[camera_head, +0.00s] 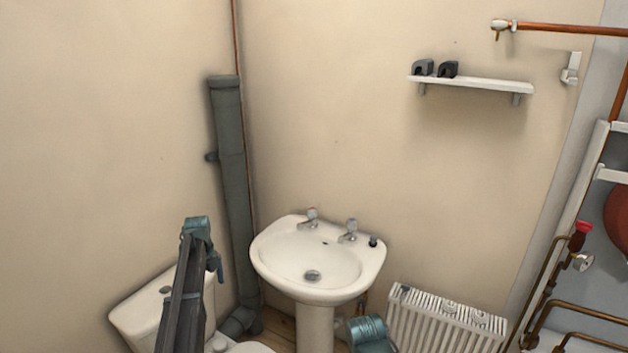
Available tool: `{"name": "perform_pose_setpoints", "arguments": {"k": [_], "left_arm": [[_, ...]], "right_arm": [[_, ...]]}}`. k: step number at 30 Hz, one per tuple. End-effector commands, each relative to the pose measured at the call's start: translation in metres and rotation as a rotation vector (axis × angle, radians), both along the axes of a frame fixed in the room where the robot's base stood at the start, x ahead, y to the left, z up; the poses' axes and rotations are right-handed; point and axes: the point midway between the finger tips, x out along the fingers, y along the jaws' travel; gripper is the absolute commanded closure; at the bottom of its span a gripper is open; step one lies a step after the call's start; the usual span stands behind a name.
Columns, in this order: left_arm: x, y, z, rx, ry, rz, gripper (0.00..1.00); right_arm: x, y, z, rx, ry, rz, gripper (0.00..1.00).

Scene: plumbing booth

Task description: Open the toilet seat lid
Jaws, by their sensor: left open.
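The toilet stands at the lower left, with its white cistern (140,312) partly behind my left arm. Only a small white part of the toilet seat lid (250,348) shows at the bottom edge. The rest is cut off, so I cannot tell how the lid lies. My left arm rises in front of the cistern. My left gripper (214,264) is open, seen small and mostly hidden by the arm, above the toilet's right side. I see nothing held in it. My right gripper is not in view.
A white pedestal basin (318,262) with two taps stands right of the toilet. A grey waste pipe (231,165) runs down the corner. A white radiator (445,318), a wall shelf (473,84) and copper pipes (590,312) are at the right.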

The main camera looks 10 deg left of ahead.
Motion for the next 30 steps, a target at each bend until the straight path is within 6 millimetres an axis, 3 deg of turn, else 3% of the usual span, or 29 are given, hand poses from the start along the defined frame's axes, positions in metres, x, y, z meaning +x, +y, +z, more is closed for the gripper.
{"name": "perform_pose_setpoints", "arguments": {"k": [24, 30], "left_arm": [[0.000, -0.001, -0.105, 0.000, 0.000, -0.001, 0.00], [0.000, -0.001, -0.122, 0.000, 0.000, -0.001, 0.00]], "right_arm": [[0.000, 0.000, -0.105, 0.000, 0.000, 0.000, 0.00], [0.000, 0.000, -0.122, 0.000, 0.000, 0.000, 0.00]]}}
